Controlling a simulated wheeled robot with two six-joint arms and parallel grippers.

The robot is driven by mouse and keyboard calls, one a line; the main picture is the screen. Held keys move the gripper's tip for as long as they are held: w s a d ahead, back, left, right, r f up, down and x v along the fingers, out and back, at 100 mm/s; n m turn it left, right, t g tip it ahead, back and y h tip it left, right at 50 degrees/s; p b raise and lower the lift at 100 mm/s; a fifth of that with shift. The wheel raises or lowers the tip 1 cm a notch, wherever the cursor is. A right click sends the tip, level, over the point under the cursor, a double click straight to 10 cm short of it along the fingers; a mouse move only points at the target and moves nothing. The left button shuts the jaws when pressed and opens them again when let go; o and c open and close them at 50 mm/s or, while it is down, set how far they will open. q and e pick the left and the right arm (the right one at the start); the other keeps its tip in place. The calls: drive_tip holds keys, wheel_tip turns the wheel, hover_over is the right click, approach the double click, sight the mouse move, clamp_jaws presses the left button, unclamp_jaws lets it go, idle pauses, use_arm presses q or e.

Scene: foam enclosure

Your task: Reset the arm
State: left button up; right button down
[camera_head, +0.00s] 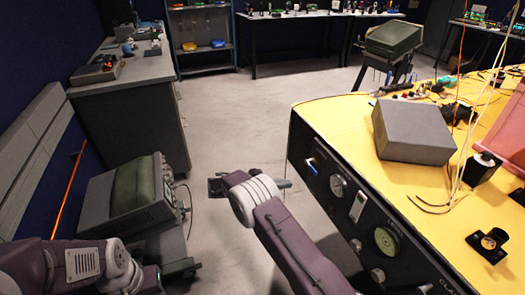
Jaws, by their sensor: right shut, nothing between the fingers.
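My right arm comes in from the bottom right, purple with a pale ringed wrist joint. Its dark gripper (215,187) is held over the open floor, left of the yellow-topped bench. It is shut with nothing in it. My left arm, purple and pale grey, lies low in the bottom left corner. Its gripper cannot be made out.
The yellow-topped bench (359,121) with a dark dial panel stands close on the right, carrying a grey box (412,132). A cart with a grey-green instrument (137,192) stands at the left, near my left arm. Grey floor (250,125) is clear ahead.

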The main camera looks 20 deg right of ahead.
drive_tip(key=s+d+r+m+g+y, duration=0.1)
drive_tip(key=d+r, duration=0.1)
drive_tip(key=r, duration=0.3)
drive_tip(key=s+d+r+m, duration=0.1)
drive_tip(key=d+r+m, duration=0.15)
drive_tip(key=r, duration=0.25)
drive_tip(key=s+m+g+y, duration=0.15)
drive_tip(key=s+y, duration=0.25)
drive_tip(key=s, duration=0.6)
drive_tip(key=s+a+f+m+t+y, duration=0.3)
drive_tip(key=s+a+f+m+y, duration=0.65)
drive_tip(key=s+a+m, duration=0.4)
wheel_tip(320, 180, up, 12)
drive_tip(key=p, duration=1.2)
drive_tip(key=shift+s+g+p, duration=0.2)
drive_tip(key=shift+g+p, duration=0.15)
